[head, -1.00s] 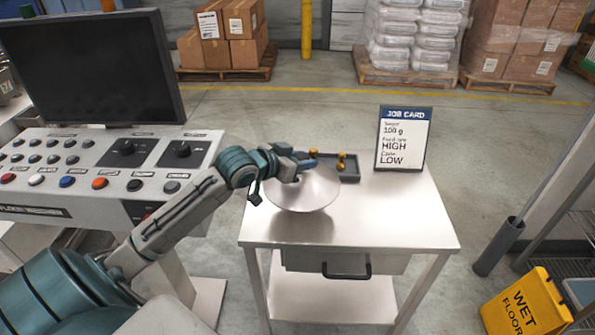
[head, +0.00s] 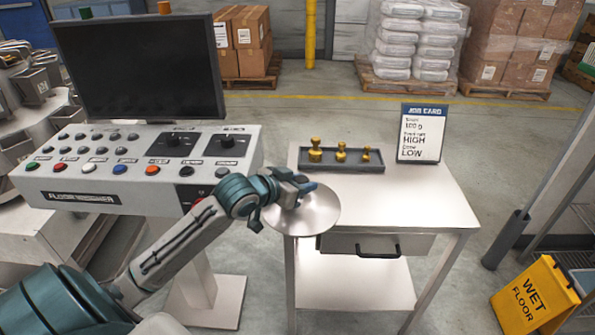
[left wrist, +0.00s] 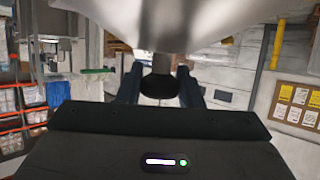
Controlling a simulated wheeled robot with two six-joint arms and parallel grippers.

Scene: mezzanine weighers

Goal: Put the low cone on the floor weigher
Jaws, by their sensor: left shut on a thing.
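The low cone (head: 318,214) is a shiny, shallow metal cone, wide and round. My left gripper (head: 298,186) is shut on it at its top and holds it in the air, in front of the left side of the steel table. In the left wrist view the cone (left wrist: 190,18) fills the top, and its dark stem sits between the fingers of the left gripper (left wrist: 160,88). A grey console (head: 150,190) labelled "FLOOR WEIGHER" stands to the left, with buttons, two dials and a dark screen. My right gripper is not in view.
The steel table (head: 400,205) carries a dark tray (head: 345,167) of brass weights and a job card (head: 421,133). Metal buckets (head: 38,88) stand at far left. A yellow wet floor sign (head: 537,300) stands at lower right. Open floor lies behind the table.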

